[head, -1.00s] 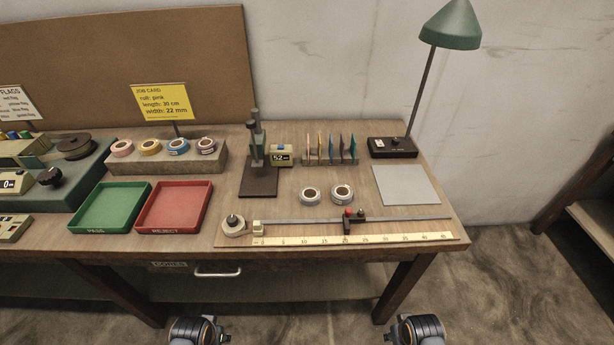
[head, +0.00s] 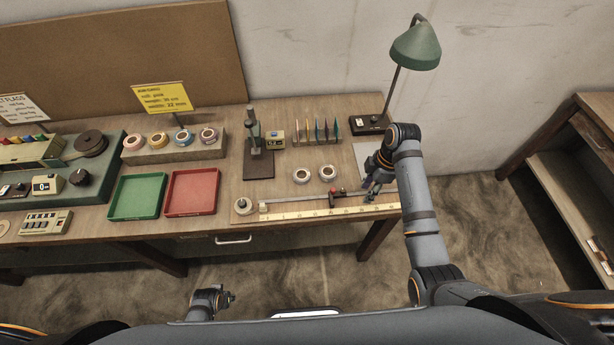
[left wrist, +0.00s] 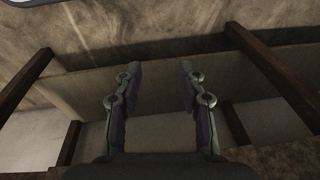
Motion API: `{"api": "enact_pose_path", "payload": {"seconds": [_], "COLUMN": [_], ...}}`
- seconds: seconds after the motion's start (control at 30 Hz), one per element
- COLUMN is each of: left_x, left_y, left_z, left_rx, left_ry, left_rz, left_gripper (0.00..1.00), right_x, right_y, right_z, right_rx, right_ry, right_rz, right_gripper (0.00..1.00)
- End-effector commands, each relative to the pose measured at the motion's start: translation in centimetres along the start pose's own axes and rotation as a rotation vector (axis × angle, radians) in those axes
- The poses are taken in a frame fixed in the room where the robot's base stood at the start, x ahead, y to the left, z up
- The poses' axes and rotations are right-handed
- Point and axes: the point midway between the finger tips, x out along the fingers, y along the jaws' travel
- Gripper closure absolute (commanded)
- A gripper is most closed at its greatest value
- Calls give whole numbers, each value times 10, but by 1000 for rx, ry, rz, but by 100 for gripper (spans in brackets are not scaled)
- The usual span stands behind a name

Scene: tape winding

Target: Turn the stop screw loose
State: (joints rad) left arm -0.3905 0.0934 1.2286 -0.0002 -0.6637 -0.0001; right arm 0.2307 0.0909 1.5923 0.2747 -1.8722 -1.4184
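The stop (head: 338,198), with a small red knob and a dark knob on top, sits on the metal rail (head: 300,202) behind the yellow ruler (head: 310,213). Which knob is the stop screw is too small to tell. My right gripper (head: 369,190) hangs over the right part of the rail, to the right of the stop and apart from it. Its fingers are small and dark, so their opening is unclear. My left gripper (head: 228,298) is low in front of the table, away from the stop. In the left wrist view its fingers (left wrist: 156,78) are spread and empty.
Two tape rolls (head: 302,175) lie behind the rail. A green tray (head: 137,213) and a red tray (head: 191,209) stand to the left. A press (head: 254,145) stands behind. A green lamp (head: 416,47) stands at the back right near my right arm.

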Motion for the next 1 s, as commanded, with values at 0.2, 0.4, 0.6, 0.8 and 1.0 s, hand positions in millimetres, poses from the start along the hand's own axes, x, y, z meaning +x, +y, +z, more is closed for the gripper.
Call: {"api": "enact_pose_path", "payload": {"seconds": [0.2, 0.4, 0.6, 0.8, 1.0], "left_x": [55, 62, 70, 99, 87], "left_y": [6, 8, 9, 11, 10], "left_z": [110, 148, 151, 156, 154], "left_rx": [-11, -14, -14, -13, -13], "left_ry": [-60, -73, -74, -74, -74], "left_rz": [7, 9, 9, 9, 9], "left_gripper": [60, 60, 60, 60, 60], "right_x": [-41, -57, -47, -5, 23], "right_y": [48, 58, 57, 50, 41], "right_z": [-31, -41, -41, -46, -52], "right_rx": [-517, -703, -712, -710, -708], "right_ry": [130, 189, 191, 192, 191], "right_rz": [-108, -136, -136, -136, -137], "right_gripper": [62, 62, 62, 62, 62]}}
